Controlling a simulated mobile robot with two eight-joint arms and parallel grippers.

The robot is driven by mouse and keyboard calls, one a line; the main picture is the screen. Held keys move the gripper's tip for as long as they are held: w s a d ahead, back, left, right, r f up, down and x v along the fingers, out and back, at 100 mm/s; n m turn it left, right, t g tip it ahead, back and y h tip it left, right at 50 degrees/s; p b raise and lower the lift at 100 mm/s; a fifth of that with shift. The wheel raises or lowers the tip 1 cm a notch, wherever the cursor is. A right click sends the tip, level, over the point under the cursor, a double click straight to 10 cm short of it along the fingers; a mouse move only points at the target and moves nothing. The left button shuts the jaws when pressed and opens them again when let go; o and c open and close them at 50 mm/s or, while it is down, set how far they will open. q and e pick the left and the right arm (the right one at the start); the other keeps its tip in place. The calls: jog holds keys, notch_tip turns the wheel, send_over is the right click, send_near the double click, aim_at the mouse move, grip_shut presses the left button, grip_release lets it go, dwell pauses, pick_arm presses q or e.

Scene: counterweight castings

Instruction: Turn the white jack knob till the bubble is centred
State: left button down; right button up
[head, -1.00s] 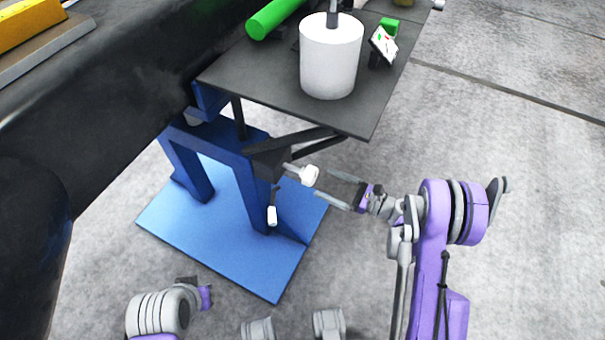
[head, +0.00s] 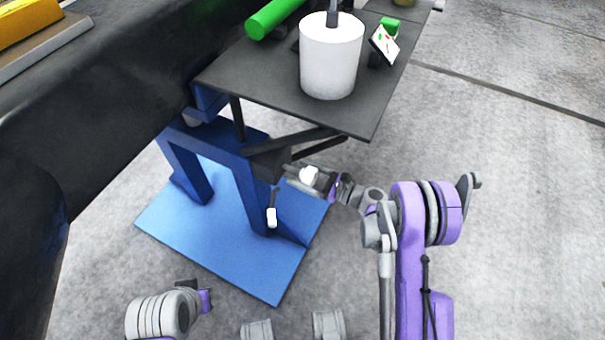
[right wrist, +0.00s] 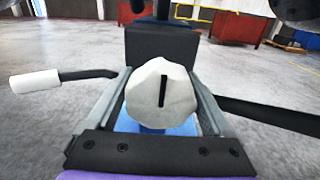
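The white jack knob (head: 309,175) sits low under the front edge of the dark table plate (head: 255,82). In the right wrist view the knob (right wrist: 160,95) is lobed, with a black line standing nearly upright on its face. My right gripper (head: 306,178) has its fingers on both sides of the knob. They look open, with thin gaps beside it, though contact is hard to judge. A tilted white panel with green and red marks (head: 384,45) stands on the plate; its bubble is too small to read. My left gripper (head: 194,292) is at the lower left, away from the jack.
A white cylinder (head: 330,62) and a green bar (head: 272,19) are on the plate. The blue stand (head: 215,235) is below. A white-handled crank (head: 272,217) hangs left of the knob; its handle (right wrist: 35,82) shows in the wrist view. Floor to the right is clear.

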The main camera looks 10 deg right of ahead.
jog(key=c, duration=1)
jog(key=shift+o, duration=0.2)
jog(key=shift+n, duration=0.3)
jog(key=shift+w+d+r+n+b, duration=0.1)
jog(key=shift+n+b, duration=0.6)
jog(key=shift+n, duration=2.8)
jog(key=shift+w+n+b, duration=0.1)
jog(key=shift+n+b, duration=0.6)
jog(key=shift+n, duration=2.8)
jog(key=o, duration=1.3)
